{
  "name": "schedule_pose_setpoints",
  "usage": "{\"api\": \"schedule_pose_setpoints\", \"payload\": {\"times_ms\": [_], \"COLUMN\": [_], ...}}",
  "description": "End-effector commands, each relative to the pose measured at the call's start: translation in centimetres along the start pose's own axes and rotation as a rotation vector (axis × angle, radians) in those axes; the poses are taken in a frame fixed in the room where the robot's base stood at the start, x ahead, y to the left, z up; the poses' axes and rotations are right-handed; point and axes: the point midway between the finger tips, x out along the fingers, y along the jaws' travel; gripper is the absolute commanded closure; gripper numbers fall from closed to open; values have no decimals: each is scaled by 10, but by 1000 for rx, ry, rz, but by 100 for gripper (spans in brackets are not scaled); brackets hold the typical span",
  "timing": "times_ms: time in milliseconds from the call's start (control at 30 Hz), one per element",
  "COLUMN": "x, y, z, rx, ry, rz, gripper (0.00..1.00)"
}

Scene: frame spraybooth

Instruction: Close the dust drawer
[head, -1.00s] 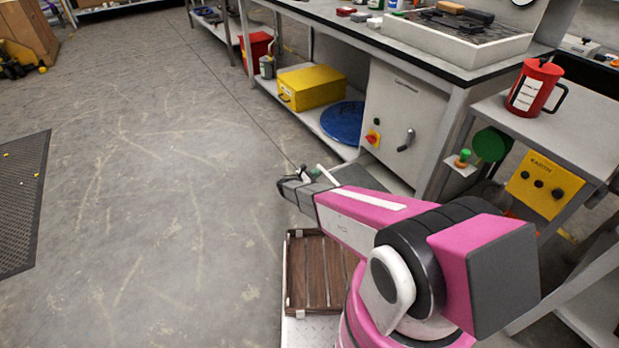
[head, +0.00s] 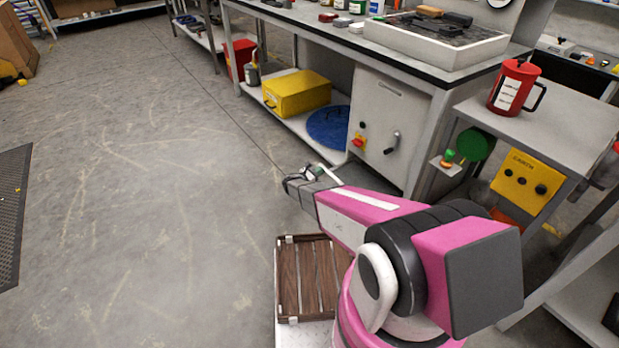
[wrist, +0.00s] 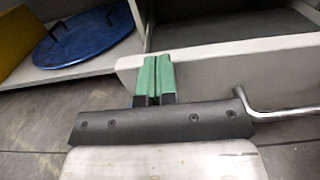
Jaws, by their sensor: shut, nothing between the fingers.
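The dust drawer's pale front panel (wrist: 230,58) crosses the wrist view, with the drawer's dark inside behind it, so it stands at least partly open. A chrome bar (wrist: 285,114) runs in front of the panel at the right. My gripper (wrist: 155,60) has its green fingers together and empty, in front of the panel's left part with their tips near its top edge. I cannot tell whether they touch it. In the head view my gripper (head: 320,173) is low before the white cabinet (head: 382,115), and my arm hides most of the drawer.
A yellow box (head: 297,93) and a blue disc (head: 329,127) lie on the bench's low shelf left of the cabinet. A side table (head: 560,115) with a red mug (head: 512,87) stands at the right. The floor at left is largely clear.

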Motion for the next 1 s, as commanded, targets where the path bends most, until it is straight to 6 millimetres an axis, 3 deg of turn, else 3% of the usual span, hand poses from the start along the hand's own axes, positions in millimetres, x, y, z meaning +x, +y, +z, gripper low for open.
{"api": "schedule_pose_setpoints", "payload": {"times_ms": [33, 200, 500, 700, 1000], "x": [19, 71, 139, 159, 163], "y": [1, 1, 1, 0, 0], "z": [-1, -1, -1, 0, 0], "rx": [0, 0, 0, 0, 0], "ry": [-1, -1, 0, -1, 0], "rz": [-3, -3, -1, 0, 0], "gripper": [100, 100, 100, 100, 100]}}
